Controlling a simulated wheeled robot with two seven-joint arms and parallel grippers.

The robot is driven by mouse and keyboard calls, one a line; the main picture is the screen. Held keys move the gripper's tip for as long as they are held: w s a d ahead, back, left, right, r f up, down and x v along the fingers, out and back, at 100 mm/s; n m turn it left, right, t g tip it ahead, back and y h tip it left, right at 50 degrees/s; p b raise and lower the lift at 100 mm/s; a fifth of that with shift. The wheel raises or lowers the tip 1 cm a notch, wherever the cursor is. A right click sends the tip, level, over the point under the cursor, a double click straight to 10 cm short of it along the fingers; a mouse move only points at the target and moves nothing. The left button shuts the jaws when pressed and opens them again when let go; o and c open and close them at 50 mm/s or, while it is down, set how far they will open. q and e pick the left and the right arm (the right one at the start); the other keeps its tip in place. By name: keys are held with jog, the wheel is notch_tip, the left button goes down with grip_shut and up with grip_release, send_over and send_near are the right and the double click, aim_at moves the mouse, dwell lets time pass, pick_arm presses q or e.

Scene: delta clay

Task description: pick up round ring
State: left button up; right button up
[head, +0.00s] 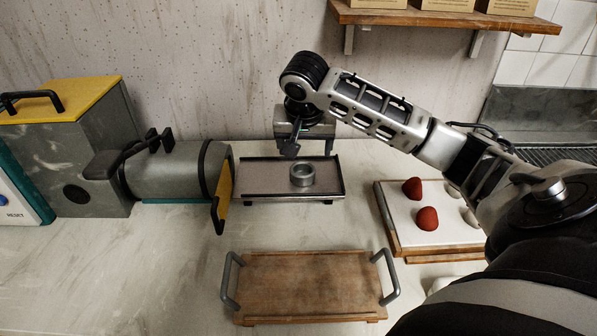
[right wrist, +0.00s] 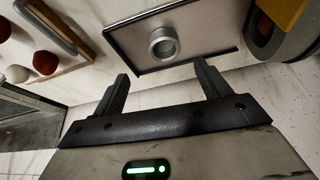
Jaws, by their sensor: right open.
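The round ring (head: 302,175) is a short grey metal cylinder with a hole in its middle. It lies on a dark-rimmed metal tray (head: 262,178) in the middle of the worktop, right of the tray's centre. My right gripper (head: 289,149) is above the tray's back edge, behind the ring and apart from it. In the right wrist view the ring (right wrist: 163,42) lies beyond the two spread, empty fingers (right wrist: 161,88). My left gripper is not in view.
A wooden tray with metal handles (head: 310,285) lies in front. A board with red and pale lumps (head: 445,238) is at right. A grey machine with a yellow lid (head: 75,130) and a grey cylinder (head: 165,172) stand at left. A wooden shelf (head: 440,17) hangs above.

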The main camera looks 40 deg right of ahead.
send_near(302, 168)
jog(key=shift+s+a+f, duration=0.15)
jog(key=shift+s+f, duration=0.3)
jog(key=shift+f, duration=0.15)
jog(key=shift+s+a+f, duration=0.2)
jog(key=shift+s+f, duration=0.3)
jog(key=shift+f, duration=0.05)
jog(key=shift+w+x, duration=0.25)
jog(key=shift+x, duration=1.15)
jog(key=shift+w+x, duration=0.25)
jog(key=shift+x, duration=1.2)
jog(key=shift+r, duration=0.2)
jog(key=c, duration=1.2)
